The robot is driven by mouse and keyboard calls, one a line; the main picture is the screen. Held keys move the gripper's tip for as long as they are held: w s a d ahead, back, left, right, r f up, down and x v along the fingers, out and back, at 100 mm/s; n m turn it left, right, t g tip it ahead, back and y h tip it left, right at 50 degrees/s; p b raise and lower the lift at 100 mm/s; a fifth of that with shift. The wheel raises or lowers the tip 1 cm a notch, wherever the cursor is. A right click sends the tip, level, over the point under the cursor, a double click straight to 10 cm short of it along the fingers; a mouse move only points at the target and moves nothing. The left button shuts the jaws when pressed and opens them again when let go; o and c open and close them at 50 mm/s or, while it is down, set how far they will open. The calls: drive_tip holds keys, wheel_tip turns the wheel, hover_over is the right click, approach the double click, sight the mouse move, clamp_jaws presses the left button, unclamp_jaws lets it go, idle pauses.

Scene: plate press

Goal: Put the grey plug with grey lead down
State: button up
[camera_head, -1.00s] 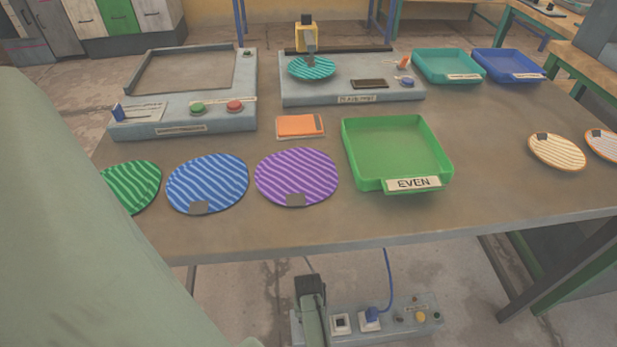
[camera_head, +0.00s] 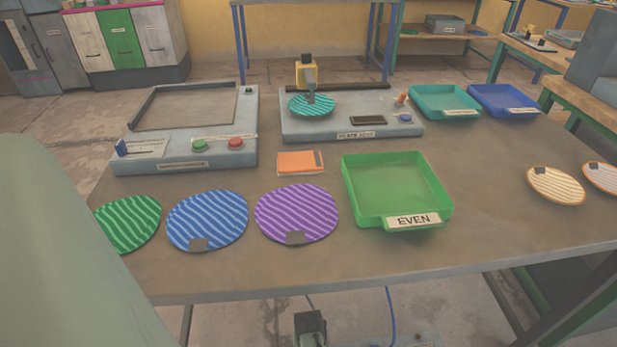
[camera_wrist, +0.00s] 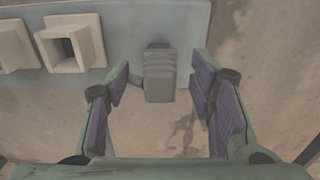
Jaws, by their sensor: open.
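The grey plug (camera_wrist: 160,72) shows in the wrist view, overlapping the near edge of a grey socket panel (camera_wrist: 135,20). My gripper (camera_wrist: 161,88) is open, with one purple-padded finger on each side of the plug. Gaps show between the plug and both fingers. Whether the plug rests on the panel or on the floor I cannot tell. Its lead is not clear in the wrist view.
White sockets (camera_wrist: 72,45) stand on the panel left of the plug. A blue lead (camera_head: 390,312) hangs below the table (camera_head: 480,235). On the table are striped plates, such as the purple one (camera_head: 296,212), a green EVEN tray (camera_head: 398,190) and two grey machines.

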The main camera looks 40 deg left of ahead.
wheel_tip(320, 180, up, 12)
drive_tip(key=shift+f+p, duration=0.25)
drive_tip(key=shift+p, duration=0.2)
